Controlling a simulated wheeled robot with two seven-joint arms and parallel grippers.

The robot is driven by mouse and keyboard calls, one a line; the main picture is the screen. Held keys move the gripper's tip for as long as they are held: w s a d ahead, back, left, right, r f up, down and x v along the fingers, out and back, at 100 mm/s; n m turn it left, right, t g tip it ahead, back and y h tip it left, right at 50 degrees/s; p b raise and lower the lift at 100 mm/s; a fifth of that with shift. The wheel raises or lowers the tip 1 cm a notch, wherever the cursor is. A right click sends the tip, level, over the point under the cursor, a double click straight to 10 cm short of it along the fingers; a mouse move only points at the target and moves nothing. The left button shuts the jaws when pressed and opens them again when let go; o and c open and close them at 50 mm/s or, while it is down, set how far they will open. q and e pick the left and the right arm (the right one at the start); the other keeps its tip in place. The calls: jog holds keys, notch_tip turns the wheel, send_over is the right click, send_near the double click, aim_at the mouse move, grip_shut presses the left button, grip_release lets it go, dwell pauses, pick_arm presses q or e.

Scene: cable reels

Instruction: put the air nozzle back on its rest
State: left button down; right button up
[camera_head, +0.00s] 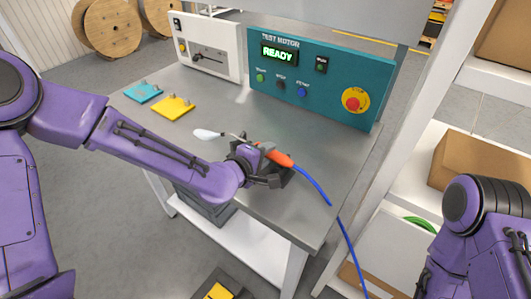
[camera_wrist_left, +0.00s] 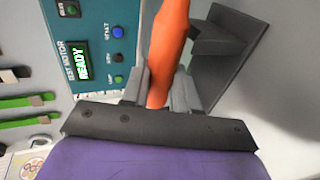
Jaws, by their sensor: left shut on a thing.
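The air nozzle (camera_head: 277,157) has an orange body, with a blue hose (camera_head: 313,186) running from its right end over the table's front edge. My left gripper (camera_head: 262,163) is shut on the orange body above the right part of the table. In the left wrist view the nozzle (camera_wrist_left: 168,45) stands between the two grey fingers (camera_wrist_left: 158,92). A dark grey bracket (camera_wrist_left: 222,42), perhaps the rest, is close beside the nozzle there; I cannot tell whether they touch. My right gripper is not in view; only my right arm shows at lower right.
The grey table (camera_head: 330,150) carries a teal test motor panel (camera_head: 312,85) reading READY and a white panel (camera_head: 208,45) at its back. A yellow plate (camera_head: 174,107), a teal plate (camera_head: 143,92) and a white-tipped item (camera_head: 207,134) lie left. Shelves with cardboard boxes (camera_head: 480,165) stand right.

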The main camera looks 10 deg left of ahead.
pick_arm(q)
jog(key=shift+f, duration=0.1)
dwell(0.3)
jog(key=shift+c, duration=1.1)
grip_release()
jog(key=shift+s+a+r+p, duration=0.2)
jog(key=shift+s+r+p, duration=0.1)
jog(key=shift+s, duration=0.15)
jog(key=shift+p+v, duration=0.8)
jog(key=shift+v, duration=1.35)
jog(key=shift+s+r+p, duration=0.25)
jog(key=shift+p, duration=0.2)
jog(key=shift+f+p+v, duration=0.2)
jog(key=shift+p+v, duration=0.7)
jog(key=shift+v, duration=0.15)
